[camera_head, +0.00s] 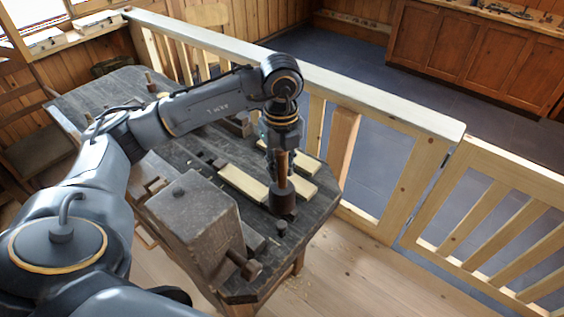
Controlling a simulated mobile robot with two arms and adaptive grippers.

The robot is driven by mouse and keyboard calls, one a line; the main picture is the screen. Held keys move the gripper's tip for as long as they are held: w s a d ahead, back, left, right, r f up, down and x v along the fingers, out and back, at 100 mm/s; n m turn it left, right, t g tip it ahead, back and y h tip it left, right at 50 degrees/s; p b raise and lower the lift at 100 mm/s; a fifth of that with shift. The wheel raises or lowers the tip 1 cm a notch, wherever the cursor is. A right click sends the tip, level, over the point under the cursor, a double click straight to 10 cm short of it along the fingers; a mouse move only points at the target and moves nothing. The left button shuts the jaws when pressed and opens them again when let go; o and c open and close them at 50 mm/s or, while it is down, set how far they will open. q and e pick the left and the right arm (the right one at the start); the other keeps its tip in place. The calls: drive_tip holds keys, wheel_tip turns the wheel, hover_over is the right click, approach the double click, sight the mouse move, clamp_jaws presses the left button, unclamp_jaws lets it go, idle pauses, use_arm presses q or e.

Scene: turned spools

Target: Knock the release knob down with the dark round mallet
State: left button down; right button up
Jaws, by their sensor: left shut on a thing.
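My left gripper (281,158) points down over the workbench and is shut on the brown handle of the dark round mallet (283,203). The mallet is upright with its dark head at the bottom, over the right part of the bench. Whether the head touches the bench top is hard to tell. A small dark knob (282,228), likely the release knob, stands on the bench just in front of the mallet head. The gripper's fingers partly hide the handle. My right gripper is out of view.
The dark wooden workbench (318,205) has pale wooden strips (243,184) behind and beside the mallet. A large grey block (190,220) with a small peg on top stands to the left. A pale wooden railing (395,115) runs behind the bench.

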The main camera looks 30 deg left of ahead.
sight(281, 187)
use_arm(q)
drive_tip(key=shift+s+d+f+b, duration=0.15)
drive_tip(key=shift+f+b, duration=0.15)
drive_tip(key=shift+f, duration=0.15)
drive_tip(key=shift+s+f+b, duration=0.1)
drive_tip(key=shift+f+b, duration=0.15)
drive_tip(key=shift+f, duration=0.2)
wheel_tip(281, 187, down, 3)
drive_tip(key=shift+r+b, duration=0.1)
drive_tip(key=shift+b, duration=0.8)
drive_tip(key=shift+f+b, duration=0.45)
drive_tip(key=shift+f, duration=0.35)
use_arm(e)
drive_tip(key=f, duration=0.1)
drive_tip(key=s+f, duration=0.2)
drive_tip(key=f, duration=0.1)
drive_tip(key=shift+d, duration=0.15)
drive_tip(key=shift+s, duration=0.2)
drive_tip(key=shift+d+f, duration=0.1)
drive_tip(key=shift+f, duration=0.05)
